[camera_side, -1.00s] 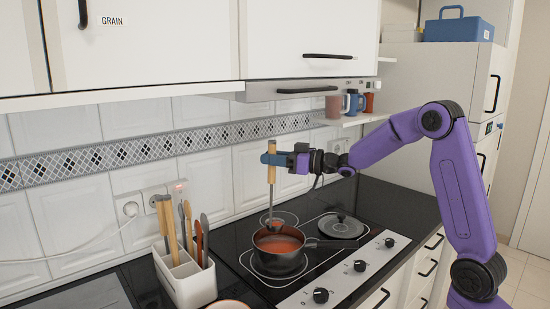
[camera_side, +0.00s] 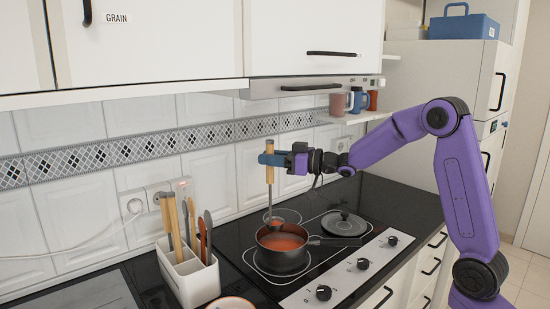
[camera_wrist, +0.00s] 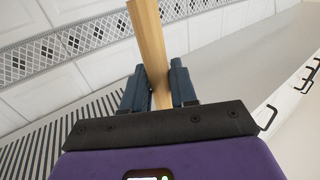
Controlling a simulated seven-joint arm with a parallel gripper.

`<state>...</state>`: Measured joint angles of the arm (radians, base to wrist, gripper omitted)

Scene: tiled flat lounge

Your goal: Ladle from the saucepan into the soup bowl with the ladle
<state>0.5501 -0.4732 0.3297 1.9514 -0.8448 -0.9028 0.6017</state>
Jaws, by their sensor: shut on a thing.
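The ladle's wooden handle (camera_side: 269,176) stands near upright in the side view, and my gripper (camera_side: 272,159) is shut on it. In the wrist view the handle (camera_wrist: 150,45) runs between both fingers of my gripper (camera_wrist: 156,78). The ladle's metal head hangs at the far rim of the saucepan (camera_side: 282,262), seemingly just above the soup. Some reddish colour shows at the head, but its fill is unclear. The saucepan holds orange-red soup (camera_side: 281,242) and sits on the hob. The soup bowl (camera_side: 234,303) shows only partly, cut off by the bottom edge.
A white utensil holder (camera_side: 190,284) with several tools stands left of the saucepan. Several mugs (camera_side: 355,101) stand on a shelf. Wall cabinets and the hood (camera_side: 300,88) hang above.

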